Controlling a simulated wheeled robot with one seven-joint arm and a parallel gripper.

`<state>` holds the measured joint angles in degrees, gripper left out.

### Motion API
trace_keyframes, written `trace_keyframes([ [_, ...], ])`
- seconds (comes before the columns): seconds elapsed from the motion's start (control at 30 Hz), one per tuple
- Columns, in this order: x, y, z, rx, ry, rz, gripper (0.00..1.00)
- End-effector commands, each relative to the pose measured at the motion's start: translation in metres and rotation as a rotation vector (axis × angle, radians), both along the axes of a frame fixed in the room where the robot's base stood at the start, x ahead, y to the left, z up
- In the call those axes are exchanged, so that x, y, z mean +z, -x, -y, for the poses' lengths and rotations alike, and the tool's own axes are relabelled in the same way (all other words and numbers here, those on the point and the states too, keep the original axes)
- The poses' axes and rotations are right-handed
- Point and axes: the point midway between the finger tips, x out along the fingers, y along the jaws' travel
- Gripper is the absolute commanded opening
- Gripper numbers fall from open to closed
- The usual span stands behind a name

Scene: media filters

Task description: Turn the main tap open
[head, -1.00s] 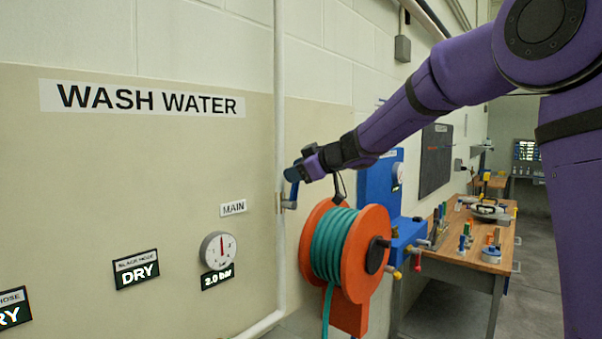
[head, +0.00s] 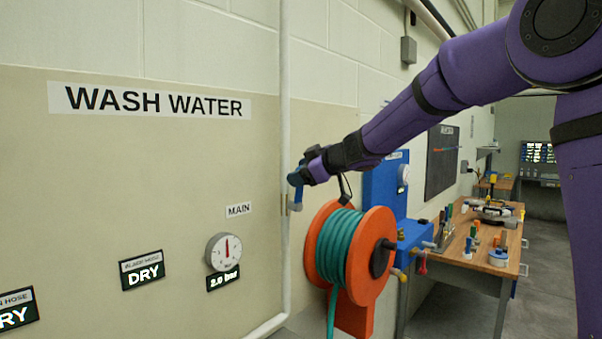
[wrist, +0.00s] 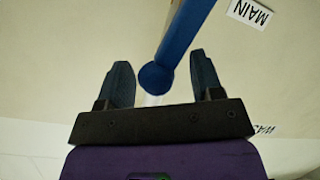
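The main tap has a blue lever (wrist: 184,38), which runs up from the middle of the wrist view with its rounded end between my fingers. My gripper (wrist: 160,76) is open, with one dark blue finger on each side of the lever and a visible gap to both. In the head view my gripper (head: 300,176) is at the white wall pipe, above and right of the MAIN label (head: 239,210). The MAIN label also shows at the wrist view's top right (wrist: 250,13).
An orange reel (head: 374,258) with teal hose stands just below and right of my gripper. The white pipe (head: 286,100) runs down the wall. A gauge (head: 223,252) reads 2.0 bar, and a display (head: 142,270) reads DRY. A workbench (head: 482,265) stands farther back right.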

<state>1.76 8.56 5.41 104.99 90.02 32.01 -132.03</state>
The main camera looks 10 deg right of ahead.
Motion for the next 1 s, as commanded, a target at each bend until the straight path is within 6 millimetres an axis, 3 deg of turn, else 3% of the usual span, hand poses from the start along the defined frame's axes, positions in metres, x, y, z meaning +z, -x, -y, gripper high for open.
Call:
trace_keyframes([
  [0.27,0.004,0.007,0.004,0.002,-0.001,0.001,0.6],
  [0.7,0.028,0.063,0.049,-0.001,-0.001,0.002,0.6],
  [1.0,0.035,0.08,0.063,0.0,-0.001,0.0,0.6],
])
